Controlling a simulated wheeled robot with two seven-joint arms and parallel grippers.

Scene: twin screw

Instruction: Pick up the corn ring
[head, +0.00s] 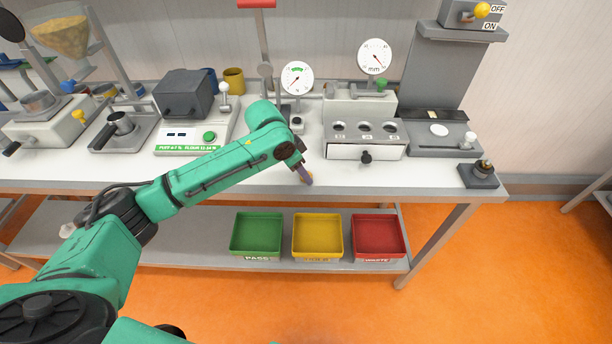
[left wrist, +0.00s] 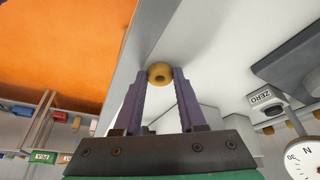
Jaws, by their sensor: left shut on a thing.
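In the head view my left gripper (head: 305,177) is over the front part of the white worktop, and the ring is too small to make out clearly there. From these views I cannot tell how far the ring is from the worktop. My right gripper is not in view.
A drawer unit with three round holes (head: 367,152) stands right of the gripper, and dial gauges (head: 297,78) stand behind it. A grey scale with a green button (head: 209,137) is to the left. Green (head: 256,234), yellow (head: 317,236) and red (head: 379,237) bins sit on the lower shelf.

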